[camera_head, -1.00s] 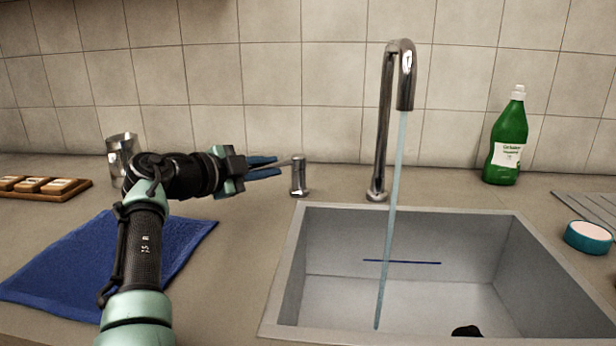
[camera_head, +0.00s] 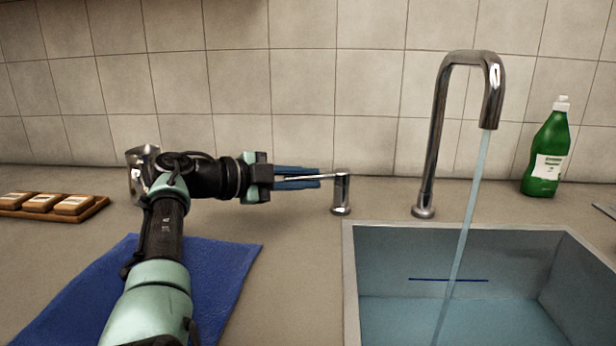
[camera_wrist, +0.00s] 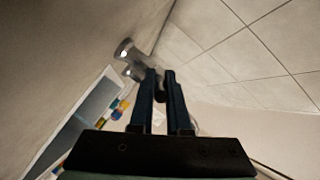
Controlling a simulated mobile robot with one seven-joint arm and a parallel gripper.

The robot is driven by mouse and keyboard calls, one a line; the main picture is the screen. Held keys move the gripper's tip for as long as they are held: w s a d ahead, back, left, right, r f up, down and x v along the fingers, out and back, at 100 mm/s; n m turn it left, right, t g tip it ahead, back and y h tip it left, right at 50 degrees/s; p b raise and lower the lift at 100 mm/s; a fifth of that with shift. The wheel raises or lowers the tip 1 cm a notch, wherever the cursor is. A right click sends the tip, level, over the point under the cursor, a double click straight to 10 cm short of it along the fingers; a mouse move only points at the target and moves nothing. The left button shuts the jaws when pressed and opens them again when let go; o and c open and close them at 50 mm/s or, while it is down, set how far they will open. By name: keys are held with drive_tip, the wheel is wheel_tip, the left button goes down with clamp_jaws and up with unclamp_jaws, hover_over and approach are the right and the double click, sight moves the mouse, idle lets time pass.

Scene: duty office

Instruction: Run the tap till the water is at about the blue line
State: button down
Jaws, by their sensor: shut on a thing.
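The chrome tap (camera_head: 434,140) stands behind the sink, and a stream of water (camera_head: 466,225) falls from its spout into the sink (camera_head: 349,270). Bluish water (camera_head: 400,318) covers the sink floor, its edge on the back wall a little below the blue line (camera_head: 450,280). A short chrome post (camera_head: 341,195) left of the tap carries a thin lever (camera_head: 327,177) pointing left. My gripper (camera_head: 318,178) is shut on the lever. In the wrist view its blue fingers (camera_wrist: 160,76) show close together, with chrome parts beyond; the lever's grip is unclear there.
A green bottle (camera_head: 547,150) stands at the right by the wall. A blue cloth (camera_head: 225,275) lies under my arm. A wooden tray (camera_head: 92,209) with small blocks is at far left. A metal cup (camera_head: 138,180) is partly behind my arm. The counter between cloth and sink is clear.

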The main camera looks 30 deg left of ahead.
drive_tip(key=shift+s+a, duration=0.1)
drive_tip(key=shift+a, duration=0.05)
drive_tip(key=c, duration=0.9)
unclamp_jaws()
drive_tip(key=p+v, duration=0.1)
drive_tip(key=v, duration=1.1)
drive_tip(key=shift+s+a+r, duration=0.1)
drive_tip(key=shift+s+a, duration=0.15)
drive_tip(key=shift+s, duration=0.1)
